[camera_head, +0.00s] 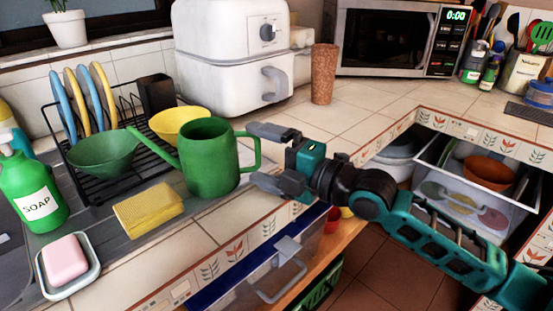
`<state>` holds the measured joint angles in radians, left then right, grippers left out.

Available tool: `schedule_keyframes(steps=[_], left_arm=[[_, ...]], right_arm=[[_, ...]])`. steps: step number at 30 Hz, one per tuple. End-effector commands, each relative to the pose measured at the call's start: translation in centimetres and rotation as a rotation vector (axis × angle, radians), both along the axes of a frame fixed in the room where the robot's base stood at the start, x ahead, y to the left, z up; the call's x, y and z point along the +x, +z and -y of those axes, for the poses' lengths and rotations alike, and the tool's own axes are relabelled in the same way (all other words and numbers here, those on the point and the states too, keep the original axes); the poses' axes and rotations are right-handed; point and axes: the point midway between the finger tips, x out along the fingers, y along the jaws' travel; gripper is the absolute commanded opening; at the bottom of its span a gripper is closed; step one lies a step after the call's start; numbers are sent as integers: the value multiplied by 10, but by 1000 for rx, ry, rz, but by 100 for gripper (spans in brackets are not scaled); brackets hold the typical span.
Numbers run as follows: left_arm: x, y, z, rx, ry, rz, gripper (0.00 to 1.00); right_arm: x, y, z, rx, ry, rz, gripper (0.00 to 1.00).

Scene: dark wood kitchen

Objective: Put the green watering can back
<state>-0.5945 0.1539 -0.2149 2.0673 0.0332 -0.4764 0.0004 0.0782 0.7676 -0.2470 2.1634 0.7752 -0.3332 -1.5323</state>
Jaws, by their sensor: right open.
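The green watering can (208,158) stands upright on the sink's drainboard at the counter's front. Its spout points left over the dish rack, and its handle (256,150) faces right. My right gripper (257,157) is open, with its two fingers one above the other at the can's handle. The handle appears to lie between the fingers; I cannot tell whether they touch it. My left gripper is not in view.
A dish rack (122,178) with plates and bowls stands behind the can. A yellow sponge (148,208), soap bottle (32,188) and soap dish (90,280) are nearby. An air fryer (225,55) and brown cup (324,75) stand behind. An open drawer (470,205) juts out right.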

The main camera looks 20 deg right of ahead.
Motion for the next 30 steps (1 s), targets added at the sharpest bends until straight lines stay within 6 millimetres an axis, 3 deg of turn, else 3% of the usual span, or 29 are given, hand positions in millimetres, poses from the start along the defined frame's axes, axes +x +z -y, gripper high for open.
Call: schedule_keyframes(steps=[30], left_arm=[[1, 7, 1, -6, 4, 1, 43]], right_arm=[[-83, 1, 55, 0, -3, -5, 100]])
